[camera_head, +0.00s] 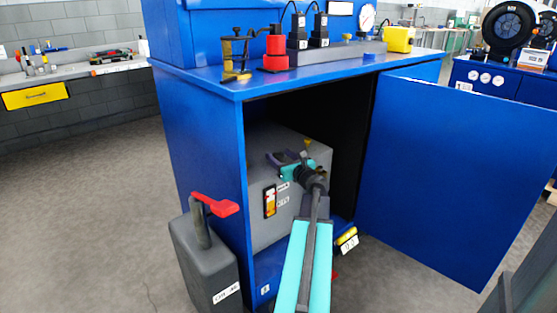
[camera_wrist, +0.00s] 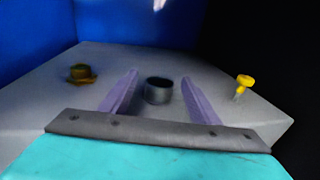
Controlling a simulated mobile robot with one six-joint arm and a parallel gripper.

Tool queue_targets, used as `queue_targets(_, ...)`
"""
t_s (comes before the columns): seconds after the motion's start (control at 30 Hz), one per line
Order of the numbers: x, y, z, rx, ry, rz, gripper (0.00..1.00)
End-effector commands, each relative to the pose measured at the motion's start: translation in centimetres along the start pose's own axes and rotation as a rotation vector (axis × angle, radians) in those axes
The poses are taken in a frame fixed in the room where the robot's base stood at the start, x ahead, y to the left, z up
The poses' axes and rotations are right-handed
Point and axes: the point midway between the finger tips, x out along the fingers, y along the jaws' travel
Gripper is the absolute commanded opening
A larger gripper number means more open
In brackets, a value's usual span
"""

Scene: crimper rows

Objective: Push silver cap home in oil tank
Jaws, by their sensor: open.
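The grey oil tank (camera_head: 262,228) stands inside the open blue cabinet; a sight gauge is on its front. Its top (camera_wrist: 200,65) fills much of the wrist view. My gripper (camera_head: 282,158) is over the tank top. In the wrist view my gripper (camera_wrist: 158,95) has its two purple fingers spread apart. Between them, touching neither as far as I see, a short silver-grey cylinder (camera_wrist: 157,91) with a dark top stands upright on the tank. It looks like the silver cap, but I cannot tell how deep it sits. In the head view my gripper hides it.
On the tank top are a brass fitting (camera_wrist: 80,74) at left and a yellow knob (camera_wrist: 244,86) at right. The cabinet door (camera_head: 455,180) stands open at right. A dark oil can (camera_head: 205,262) with a red handle stands by the left cabinet edge.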

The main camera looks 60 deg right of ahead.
Motion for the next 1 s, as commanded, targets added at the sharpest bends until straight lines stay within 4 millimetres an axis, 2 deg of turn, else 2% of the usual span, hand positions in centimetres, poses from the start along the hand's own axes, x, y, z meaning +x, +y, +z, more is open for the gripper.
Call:
queue_targets(0.03,0.7,-0.1,-0.1,0.0,0.0,0.001,0.56)
queue_targets(0.2,1.7,0.0,0.0,0.0,0.0,0.001,0.56)
queue_targets(0.8,1.8,-0.1,0.0,0.0,0.0,-0.001,0.56)
queue_targets(0.87,1.8,-0.1,0.0,0.0,0.0,-0.001,0.49)
queue_targets(1.0,1.7,-0.1,0.0,0.0,0.0,-0.001,0.26)
